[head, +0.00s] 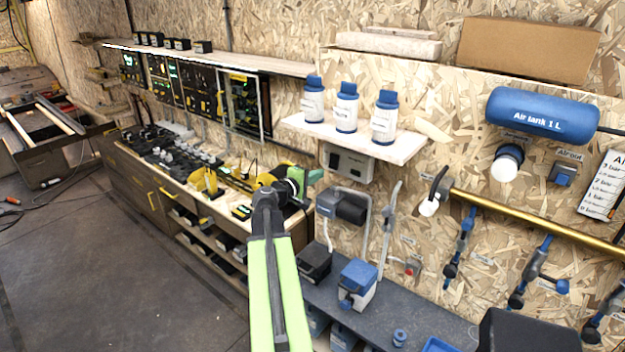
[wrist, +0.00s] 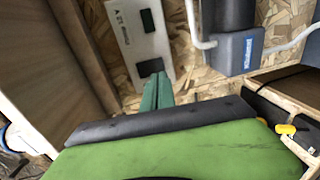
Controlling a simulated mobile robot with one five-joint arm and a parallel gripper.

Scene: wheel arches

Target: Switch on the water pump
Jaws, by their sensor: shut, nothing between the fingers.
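A pale switch panel (head: 347,163) is on the chipboard wall under the small bottle shelf. In the wrist view the panel (wrist: 130,35) shows tilted, with printed lettering that seems to read "Pump 12 V" and two dark inset parts. My gripper (head: 316,176) is shut and empty, at the panel's left side in the head view. In the wrist view its green tip (wrist: 157,80) is just below the lower dark part; I cannot tell whether it touches. A grey-blue pump unit (head: 350,207) with white tubing is below the panel and also shows in the wrist view (wrist: 240,50).
White bottles with blue caps (head: 346,106) stand on the shelf (head: 400,148) just above the panel. A blue-white container (head: 358,282) stands on the dark bench (head: 395,305) below.

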